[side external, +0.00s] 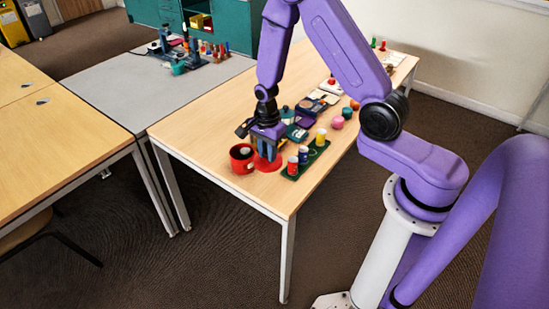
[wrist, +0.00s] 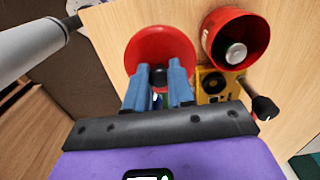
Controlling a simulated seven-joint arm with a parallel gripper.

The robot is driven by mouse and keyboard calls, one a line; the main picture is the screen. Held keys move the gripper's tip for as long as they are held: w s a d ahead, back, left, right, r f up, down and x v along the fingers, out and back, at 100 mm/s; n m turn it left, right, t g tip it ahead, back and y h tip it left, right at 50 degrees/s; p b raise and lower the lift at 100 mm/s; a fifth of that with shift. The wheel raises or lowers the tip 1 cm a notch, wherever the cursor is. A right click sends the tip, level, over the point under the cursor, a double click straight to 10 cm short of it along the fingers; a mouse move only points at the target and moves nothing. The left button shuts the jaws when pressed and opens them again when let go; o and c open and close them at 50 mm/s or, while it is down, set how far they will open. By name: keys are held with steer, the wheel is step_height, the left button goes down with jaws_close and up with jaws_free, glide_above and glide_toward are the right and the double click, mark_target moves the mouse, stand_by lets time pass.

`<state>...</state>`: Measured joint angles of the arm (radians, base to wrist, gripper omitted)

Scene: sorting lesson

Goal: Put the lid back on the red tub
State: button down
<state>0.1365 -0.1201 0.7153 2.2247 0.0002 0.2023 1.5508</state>
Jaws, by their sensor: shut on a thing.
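The red tub (side external: 242,158) stands open near the left edge of the wooden table. In the wrist view the tub (wrist: 211,40) is at the upper right, with a pale, round-topped object (wrist: 236,53) inside. The red lid (side external: 268,164) is a flat disc to the right of the tub in the side view. In the wrist view the lid (wrist: 160,43) is left of the tub and apart from it. My gripper (wrist: 160,80), with blue fingers, is shut on the lid's dark knob. In the side view my gripper (side external: 266,152) hides part of the lid. I cannot tell its height above the table.
A green tray (side external: 313,160) with several coloured cylinders lies right of the lid. Several flat cases and round pots stand farther back. A yellow object (wrist: 213,85) lies below the tub in the wrist view, near a black-ended handle (wrist: 264,108). The table's near corner is bare.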

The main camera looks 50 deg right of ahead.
steer(key=w+r, duration=0.4)
steer(key=w, duration=0.7)
steer(key=shift+w+d+f, duration=0.1)
steer(key=shift+d+f, duration=0.1)
steer(key=shift+f, duration=1.4)
steer(key=shift+d+f, duration=0.15)
steer(key=shift+f, duration=1.45)
steer(key=shift+f, duration=0.15)
steer(key=shift+c, duration=2)
jaws_free()
step_height(320, 180, up, 7)
